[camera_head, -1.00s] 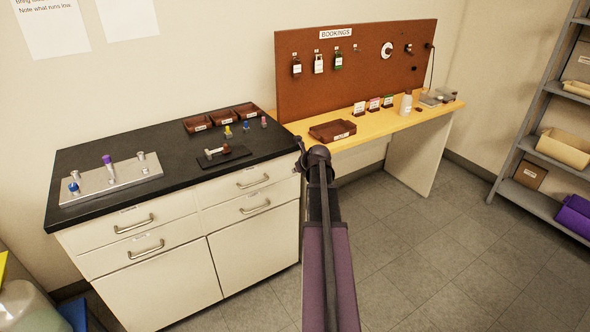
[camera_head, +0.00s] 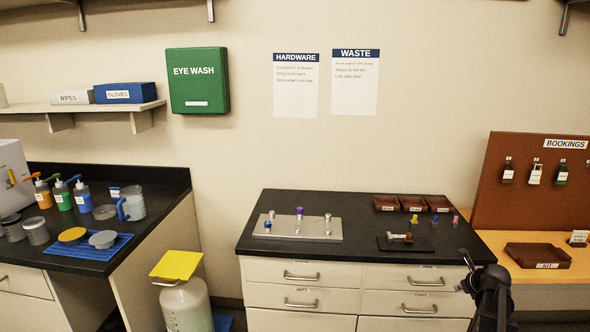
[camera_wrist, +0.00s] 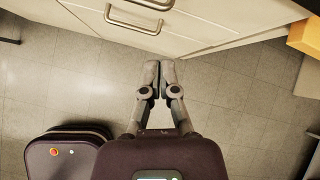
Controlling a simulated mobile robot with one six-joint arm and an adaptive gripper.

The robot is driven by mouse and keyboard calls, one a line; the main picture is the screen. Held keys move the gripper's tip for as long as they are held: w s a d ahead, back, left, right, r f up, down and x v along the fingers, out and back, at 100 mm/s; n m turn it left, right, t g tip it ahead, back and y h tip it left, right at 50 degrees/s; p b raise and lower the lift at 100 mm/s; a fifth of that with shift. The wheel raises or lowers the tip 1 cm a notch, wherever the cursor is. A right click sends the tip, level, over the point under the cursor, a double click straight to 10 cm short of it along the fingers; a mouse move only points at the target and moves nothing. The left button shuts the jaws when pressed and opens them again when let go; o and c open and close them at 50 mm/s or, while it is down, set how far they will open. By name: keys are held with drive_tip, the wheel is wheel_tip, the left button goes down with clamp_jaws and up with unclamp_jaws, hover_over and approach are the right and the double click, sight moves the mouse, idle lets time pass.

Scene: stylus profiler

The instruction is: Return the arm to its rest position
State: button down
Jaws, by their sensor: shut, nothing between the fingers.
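My gripper (camera_wrist: 159,80) shows in the wrist view with its two fingertips together and nothing between them. It points down over the bare tiled floor, close to the front of the white drawer cabinet (camera_wrist: 190,30). In the head view my arm (camera_head: 490,295) rises at the lower right, in front of the right end of the same cabinet. The gripper's fingertips cannot be made out clearly in the head view.
The dark counter (camera_head: 350,262) holds a metal plate with posts (camera_head: 300,232), brown trays (camera_head: 411,203) and a small black stand (camera_head: 400,243). A yellow-lidded bin (camera_head: 185,300) stands left of the cabinet. A wooden bench (camera_head: 560,268) adjoins on the right.

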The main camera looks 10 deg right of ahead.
drive_tip(key=a+r+n+g+y+p, duration=0.15)
drive_tip(key=a+n+g+p, duration=0.25)
drive_tip(key=a+n, duration=1.65)
drive_tip(key=s+a+n+g+p, duration=0.1)
drive_tip(key=s+a+n, duration=0.3)
drive_tip(key=a, duration=0.4)
drive_tip(key=s+a+r+n+g+p, duration=0.1)
drive_tip(key=s+a+n, duration=0.2)
drive_tip(key=a+n, duration=0.2)
drive_tip(key=s+a+r+n+g+p, duration=0.1)
drive_tip(key=s+a+n, duration=0.3)
drive_tip(key=a, duration=0.7)
drive_tip(key=shift+s+a+n+g+p, duration=0.2)
drive_tip(key=shift+s+n+g+p, duration=0.15)
drive_tip(key=shift+n+g, duration=0.15)
drive_tip(key=shift+w+r+h, duration=0.1)
drive_tip(key=shift+h, duration=0.15)
